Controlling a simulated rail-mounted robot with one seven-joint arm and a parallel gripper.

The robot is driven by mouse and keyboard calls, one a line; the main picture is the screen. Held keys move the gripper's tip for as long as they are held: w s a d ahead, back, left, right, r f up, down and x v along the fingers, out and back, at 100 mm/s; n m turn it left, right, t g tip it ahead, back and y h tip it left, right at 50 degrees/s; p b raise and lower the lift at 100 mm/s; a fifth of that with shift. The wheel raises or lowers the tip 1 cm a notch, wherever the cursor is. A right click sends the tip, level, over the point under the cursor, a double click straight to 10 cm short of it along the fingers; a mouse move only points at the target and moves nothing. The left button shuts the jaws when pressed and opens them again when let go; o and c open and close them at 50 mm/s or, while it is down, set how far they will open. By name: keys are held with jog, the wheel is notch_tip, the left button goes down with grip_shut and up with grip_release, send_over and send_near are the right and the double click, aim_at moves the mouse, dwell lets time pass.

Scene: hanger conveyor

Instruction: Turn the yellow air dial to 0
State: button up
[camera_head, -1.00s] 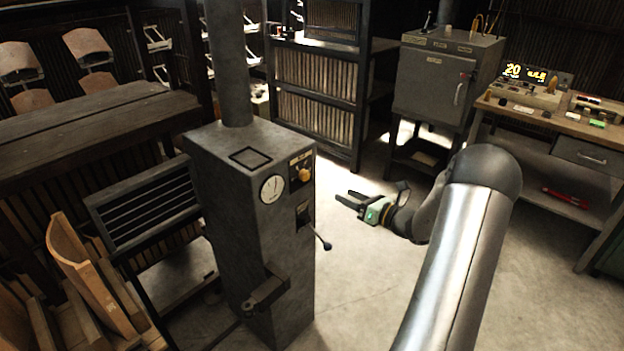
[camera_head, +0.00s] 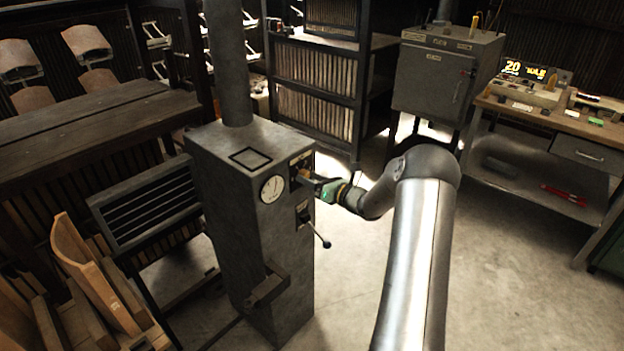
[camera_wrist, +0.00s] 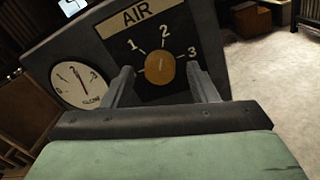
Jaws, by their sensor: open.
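The yellow air dial (camera_wrist: 160,69) is a round knob on a dark panel, under a plate reading AIR (camera_wrist: 138,15), with the numbers 1, 2 and 3 around it. A faint line on the knob points up, roughly toward the 2; its exact angle is hard to tell. No 0 mark is readable. My gripper (camera_wrist: 160,72) is open, with one finger on each side of the dial; I cannot tell whether they touch it. In the head view my gripper (camera_head: 312,184) is at the upper panel of the grey cabinet (camera_head: 235,215) and covers the dial.
A white round gauge (camera_wrist: 80,86) is left of the dial, its needle pointing up; it also shows in the head view (camera_head: 272,189). A lever (camera_head: 318,234) sticks out below the dial. A workbench (camera_head: 545,115) stands at the right. The floor between is clear.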

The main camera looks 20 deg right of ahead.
jog(key=shift+c, duration=0.3)
jog(key=c, duration=0.9)
jog(key=shift+f+b, duration=0.15)
jog(key=shift+b, duration=0.25)
jog(key=n+h+b, duration=0.1)
jog(key=n+b, duration=2.2)
jog(key=b, duration=1.7)
jog(key=shift+a+b, duration=0.1)
jog(key=shift+b, duration=0.3)
jog(key=shift+r, duration=0.2)
